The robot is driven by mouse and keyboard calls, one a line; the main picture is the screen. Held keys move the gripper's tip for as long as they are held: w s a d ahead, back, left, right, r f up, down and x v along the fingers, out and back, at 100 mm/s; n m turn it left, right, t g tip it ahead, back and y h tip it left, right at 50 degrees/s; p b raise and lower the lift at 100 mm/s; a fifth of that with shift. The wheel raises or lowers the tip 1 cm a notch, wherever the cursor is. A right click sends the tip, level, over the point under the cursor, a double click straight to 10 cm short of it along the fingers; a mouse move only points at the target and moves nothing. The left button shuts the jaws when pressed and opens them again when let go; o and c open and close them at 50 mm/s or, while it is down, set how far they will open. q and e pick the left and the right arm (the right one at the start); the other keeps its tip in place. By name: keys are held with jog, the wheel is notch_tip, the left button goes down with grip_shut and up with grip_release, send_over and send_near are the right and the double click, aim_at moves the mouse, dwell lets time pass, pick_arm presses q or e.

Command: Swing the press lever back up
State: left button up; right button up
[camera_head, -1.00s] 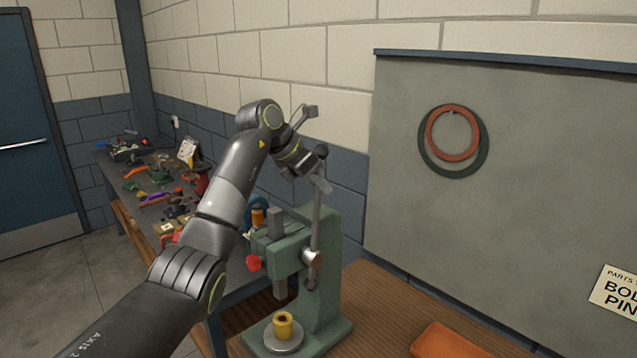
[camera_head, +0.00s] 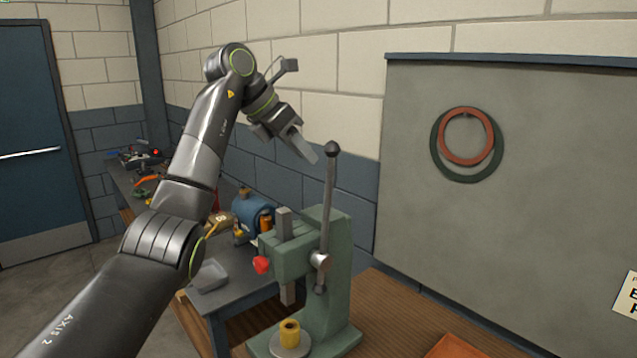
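The green arbor press (camera_head: 338,270) stands on the wooden bench. Its lever (camera_head: 328,210) is a grey rod with a dark ball knob (camera_head: 333,149) at the top, and it points nearly straight up from the hub (camera_head: 320,261). A yellow part (camera_head: 290,333) sits on the round plate below the ram (camera_head: 287,285). My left gripper (camera_head: 308,150) is just left of the knob, with a visible gap between them. Its fingers are seen from the side, so its opening is unclear. My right gripper is out of view.
A low bench with a grey tray (camera_head: 209,278), a blue machine (camera_head: 253,212) and clutter runs behind my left arm. An orange item (camera_head: 458,347) lies right of the press. Two rings (camera_head: 467,145) hang on the grey board.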

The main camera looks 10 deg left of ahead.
pick_arm(q)
jog(key=p+v, duration=0.2)
jog(key=v, duration=0.5)
jog(key=shift+p, duration=0.4)
